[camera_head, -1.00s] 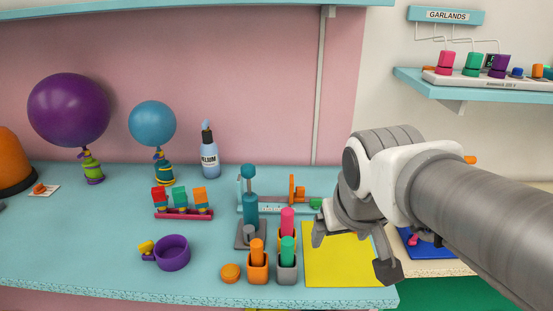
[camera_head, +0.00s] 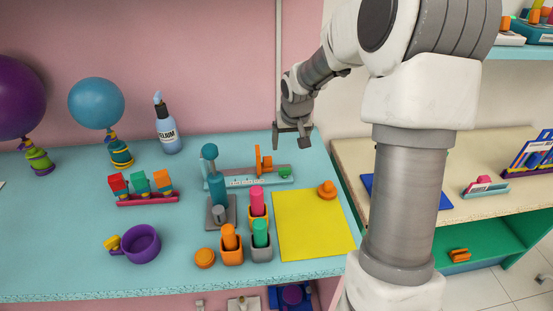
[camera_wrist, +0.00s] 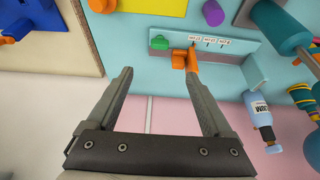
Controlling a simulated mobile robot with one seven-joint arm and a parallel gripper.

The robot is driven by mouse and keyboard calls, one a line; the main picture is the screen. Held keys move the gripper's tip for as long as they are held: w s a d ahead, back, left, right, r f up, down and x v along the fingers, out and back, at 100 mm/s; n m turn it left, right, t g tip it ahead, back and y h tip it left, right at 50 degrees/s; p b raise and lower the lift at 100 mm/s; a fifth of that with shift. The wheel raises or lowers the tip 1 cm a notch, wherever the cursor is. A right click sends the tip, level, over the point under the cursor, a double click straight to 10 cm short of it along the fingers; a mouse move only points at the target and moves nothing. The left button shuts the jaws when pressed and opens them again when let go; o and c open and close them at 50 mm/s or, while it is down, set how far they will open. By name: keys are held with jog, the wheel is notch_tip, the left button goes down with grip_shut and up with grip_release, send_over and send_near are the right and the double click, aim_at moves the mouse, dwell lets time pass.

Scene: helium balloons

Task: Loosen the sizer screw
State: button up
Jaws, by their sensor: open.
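The sizer (camera_head: 247,182) is a light blue rail with printed marks on the table. It carries an upright orange slider (camera_head: 262,161) and a small green screw knob (camera_head: 285,172) near its right end. My gripper (camera_head: 290,143) is open and empty, above and behind the knob end of the sizer. In the wrist view, the green knob (camera_wrist: 158,42) lies ahead of my gripper (camera_wrist: 160,73), apart from both fingers. The orange slider (camera_wrist: 186,58) shows close to the right fingertip in that picture; whether they touch is unclear.
A teal pump-like tool (camera_head: 214,180) stands left of the sizer. An orange knobbed piece (camera_head: 326,190) sits on the yellow mat (camera_head: 312,228). Orange and grey cups stand in front.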

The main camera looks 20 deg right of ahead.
aim_at(285, 170)
jog(key=x, duration=1.7)
jog(key=shift+f, duration=0.15)
jog(key=shift+c, duration=0.3)
grip_shut()
